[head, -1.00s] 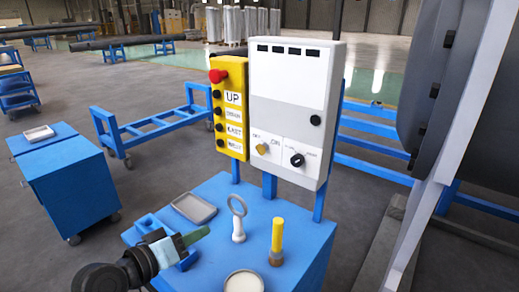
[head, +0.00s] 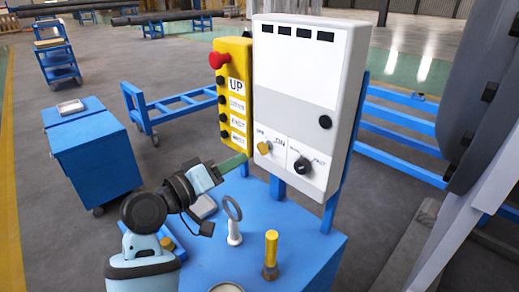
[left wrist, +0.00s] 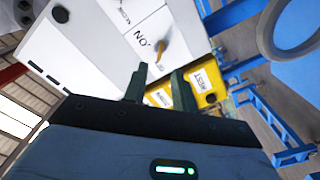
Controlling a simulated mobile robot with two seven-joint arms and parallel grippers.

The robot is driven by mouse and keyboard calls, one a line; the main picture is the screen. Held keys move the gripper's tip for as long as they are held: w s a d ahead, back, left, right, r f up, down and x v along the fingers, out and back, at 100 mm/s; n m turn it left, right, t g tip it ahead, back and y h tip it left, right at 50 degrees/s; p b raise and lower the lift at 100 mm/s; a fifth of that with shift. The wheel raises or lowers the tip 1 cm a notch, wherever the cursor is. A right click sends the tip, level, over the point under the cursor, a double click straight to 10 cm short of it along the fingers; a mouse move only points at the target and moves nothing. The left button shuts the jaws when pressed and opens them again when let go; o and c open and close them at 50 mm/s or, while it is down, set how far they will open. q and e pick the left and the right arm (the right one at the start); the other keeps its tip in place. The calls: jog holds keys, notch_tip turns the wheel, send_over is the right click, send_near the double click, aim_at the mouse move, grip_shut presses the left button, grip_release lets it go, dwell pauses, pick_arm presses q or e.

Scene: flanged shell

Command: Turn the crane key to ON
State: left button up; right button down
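The crane key is a small yellow key (head: 264,148) on the lower left of the white control box (head: 290,75), between OFF and ON markings. Its exact angle is hard to tell. In the left wrist view the key (left wrist: 160,48) sticks out of the white panel just beyond my fingertips. My left gripper (head: 236,163) is just left of and below the key in the head view, apart from it. In the left wrist view its two dark green fingers (left wrist: 159,78) stand apart with nothing between them. My right gripper is not in view.
A black rotary knob (head: 302,166) sits right of the key. A yellow button box (head: 236,95) with a red stop button adjoins the panel. On the blue table (head: 318,243) below stand a ring on a stem (head: 233,220) and a yellow-handled tool (head: 271,250).

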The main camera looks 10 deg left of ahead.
aim_at(259, 150)
pick_arm(q)
jog(key=x, duration=0.7)
jog(key=shift+w+d, duration=0.15)
jog(key=shift+w, duration=0.1)
grip_shut()
